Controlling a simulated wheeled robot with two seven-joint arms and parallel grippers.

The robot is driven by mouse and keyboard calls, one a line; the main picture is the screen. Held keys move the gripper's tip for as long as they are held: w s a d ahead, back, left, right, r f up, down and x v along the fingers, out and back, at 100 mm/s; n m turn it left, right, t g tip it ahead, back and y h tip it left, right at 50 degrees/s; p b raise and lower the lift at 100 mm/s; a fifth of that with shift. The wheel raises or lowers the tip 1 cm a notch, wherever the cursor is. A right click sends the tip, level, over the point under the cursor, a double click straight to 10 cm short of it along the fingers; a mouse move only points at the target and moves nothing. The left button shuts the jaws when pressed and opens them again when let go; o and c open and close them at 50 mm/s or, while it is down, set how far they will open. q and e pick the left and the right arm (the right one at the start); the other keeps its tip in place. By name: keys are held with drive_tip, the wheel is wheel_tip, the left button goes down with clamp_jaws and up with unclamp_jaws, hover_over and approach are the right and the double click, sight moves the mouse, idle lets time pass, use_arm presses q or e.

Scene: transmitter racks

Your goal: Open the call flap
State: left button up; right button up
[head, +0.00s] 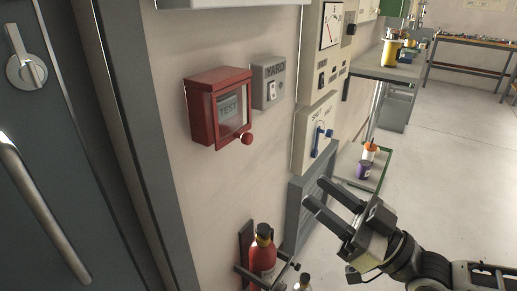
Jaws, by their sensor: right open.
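The call flap (229,118) appears to be the clear-windowed front of a red box (200,112) on the wall, left of the picture's middle. It looks shut. My right gripper (316,191) comes in from the lower right. Its two fingers are apart with nothing between them. It is below and to the right of the red box, clear of it. My left gripper is out of view.
A grey YARD switch box (268,82) is just right of the red box. A panel with a blue lever (320,138) is further right. A red extinguisher (262,255) stands in a wall bracket below. A grey door (50,150) fills the left. Open floor lies right.

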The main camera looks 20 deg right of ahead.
sight(251, 141)
drive_tip(key=p+x, duration=0.2)
drive_tip(key=x, duration=1.2)
drive_tip(key=shift+f, duration=0.1)
clamp_jaws()
